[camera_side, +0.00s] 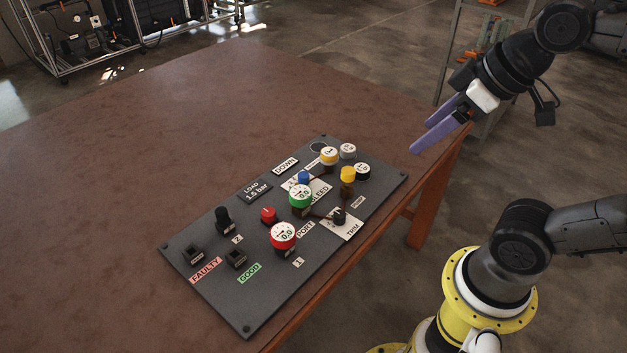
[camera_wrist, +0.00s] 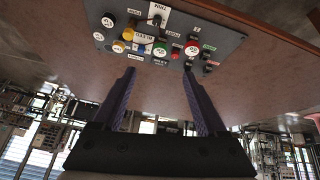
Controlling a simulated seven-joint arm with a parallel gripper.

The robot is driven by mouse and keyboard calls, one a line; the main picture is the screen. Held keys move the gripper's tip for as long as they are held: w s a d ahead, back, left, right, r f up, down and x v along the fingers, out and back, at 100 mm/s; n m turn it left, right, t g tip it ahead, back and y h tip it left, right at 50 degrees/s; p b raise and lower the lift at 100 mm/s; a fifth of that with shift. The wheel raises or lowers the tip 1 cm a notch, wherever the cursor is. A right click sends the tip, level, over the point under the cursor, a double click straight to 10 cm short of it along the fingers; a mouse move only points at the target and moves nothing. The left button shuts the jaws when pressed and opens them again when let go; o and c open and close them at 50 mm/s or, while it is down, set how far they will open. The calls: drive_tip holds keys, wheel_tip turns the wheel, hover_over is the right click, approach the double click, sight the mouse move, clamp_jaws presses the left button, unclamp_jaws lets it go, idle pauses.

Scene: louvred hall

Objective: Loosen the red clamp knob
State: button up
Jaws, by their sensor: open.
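The red knob (camera_side: 268,215) is a small round cap on the dark panel (camera_side: 216,285), just up and left of a red-rimmed gauge (camera_side: 282,235). I take it as the clamp knob; no label on it is readable. In the wrist view the red knob (camera_wrist: 175,55) shows between the green-rimmed gauge (camera_wrist: 159,49) and the red-rimmed gauge (camera_wrist: 192,48). My gripper (camera_side: 421,137) has two purple fingers, apart and empty, above the table's right edge, well away from the knob. In the wrist view my gripper (camera_wrist: 159,72) is also open, with nothing between its fingers.
The panel lies on a brown table (camera_side: 120,150) and carries a blue knob (camera_side: 303,177), two yellow knobs, black knobs, a black lever switch (camera_side: 223,219) and labels. The green-rimmed gauge (camera_side: 300,196) stands near the red knob. The table's left and back are clear.

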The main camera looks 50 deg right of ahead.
wheel_tip(320, 180, down, 4)
drive_tip(key=s+m, duration=0.1)
drive_tip(key=s, duration=0.2)
drive_tip(key=w+r+m, duration=0.7)
drive_tip(key=w+m, duration=0.1)
drive_tip(key=m+g, duration=0.6)
hover_over(268, 211)
wheel_tip(268, 211, down, 21)
wheel_tip(268, 211, down, 14)
drive_tip(key=shift+s+r, duration=0.1)
